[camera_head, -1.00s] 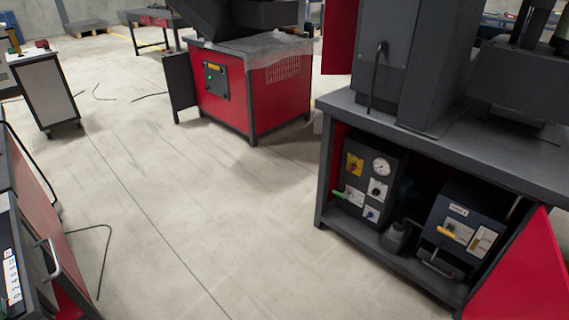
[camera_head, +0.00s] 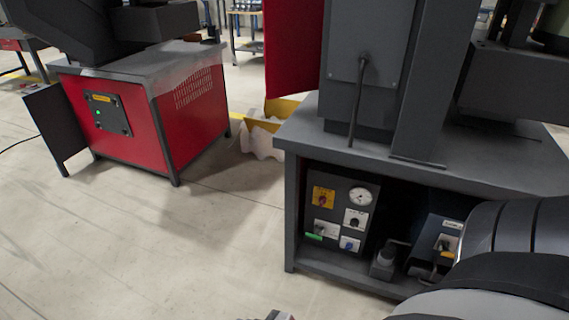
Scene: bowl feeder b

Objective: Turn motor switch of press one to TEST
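The press stand (camera_head: 310,137) on the right has a dark control box (camera_head: 341,181) in its open lower bay. The box carries a yellow plate with a red knob (camera_head: 323,198), a round gauge (camera_head: 360,197), a black rotary switch on a white plate (camera_head: 355,219), a green-handled switch (camera_head: 318,233) and a small blue knob (camera_head: 349,243). Labels are too small to read, so I cannot tell which is the motor switch or its setting. My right arm enters at lower right, apart from these knobs in the picture. A small grey part at the bottom edge may be its gripper. My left gripper is out of view.
A second blue-grey unit (camera_head: 432,238) sits right of the box, partly hidden by my arm. A dark pedestal piece (camera_head: 385,262) stands between them. A red machine cabinet (camera_head: 140,125) stands at left. Open floor (camera_head: 150,240) lies in front of it.

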